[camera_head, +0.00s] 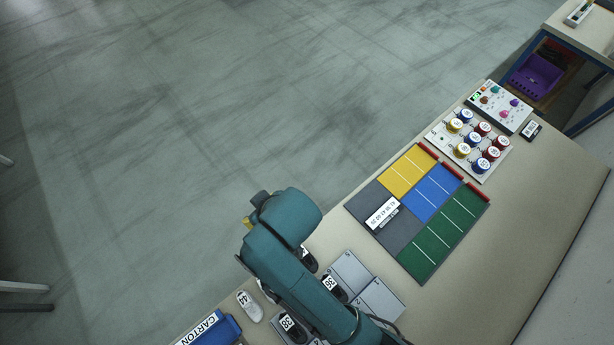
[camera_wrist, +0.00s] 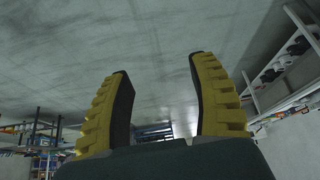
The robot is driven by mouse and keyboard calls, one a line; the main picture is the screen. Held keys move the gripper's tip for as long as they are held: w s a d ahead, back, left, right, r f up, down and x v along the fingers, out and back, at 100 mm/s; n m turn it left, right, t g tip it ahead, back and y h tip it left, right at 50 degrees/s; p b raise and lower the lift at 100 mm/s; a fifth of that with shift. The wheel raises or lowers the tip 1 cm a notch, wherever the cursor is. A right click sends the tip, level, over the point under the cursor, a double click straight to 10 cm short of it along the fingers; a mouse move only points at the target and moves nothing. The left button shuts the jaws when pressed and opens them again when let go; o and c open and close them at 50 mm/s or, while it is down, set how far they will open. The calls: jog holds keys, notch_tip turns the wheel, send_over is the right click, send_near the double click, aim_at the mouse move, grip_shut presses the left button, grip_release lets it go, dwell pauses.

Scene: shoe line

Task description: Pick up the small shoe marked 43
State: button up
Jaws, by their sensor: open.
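My gripper (camera_wrist: 158,66) is open and empty in the wrist view, its two yellow ribbed fingers apart with only the floor and distant shelves beyond. In the head view just a bit of yellow on my gripper (camera_head: 248,222) shows beside the teal arm, over the floor. Dark shoes with white number labels lie near the arm: one shoe (camera_head: 331,284), another shoe (camera_head: 289,325) at the bottom, and a third (camera_head: 308,259) partly behind the arm. A pale shoe (camera_head: 249,305) seems marked 44. I cannot read a 43 on any shoe, and my arm hides part of this area.
Grey trays (camera_head: 379,303) lie right of the arm. A blue carton box (camera_head: 211,331) stands at the bottom left. A yellow, blue, green and grey mat (camera_head: 443,238) bears a number card (camera_head: 382,213). A board (camera_head: 436,138) with round pieces stands beyond. The table's right side is clear.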

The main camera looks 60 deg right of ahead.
aim_at(306, 255)
jog(key=s+f+m+g+y+b, duration=0.15)
jog(key=s+f+g, duration=0.35)
jog(key=s+f, duration=0.75)
jog(key=shift+g, duration=0.3)
jog(key=f, duration=0.3)
jog(key=f+b, duration=0.1)
jog(key=f, duration=0.3)
jog(key=w+a+f+b, duration=0.1)
jog(key=f, duration=0.3)
jog(key=shift+w+f, duration=0.1)
jog(key=shift+f, duration=0.05)
notch_tip(306, 255, down, 6)
jog(key=shift+w+b, duration=0.1)
jog(key=shift+b, duration=0.35)
jog(key=shift+a, duration=0.1)
jog(key=c, duration=1)
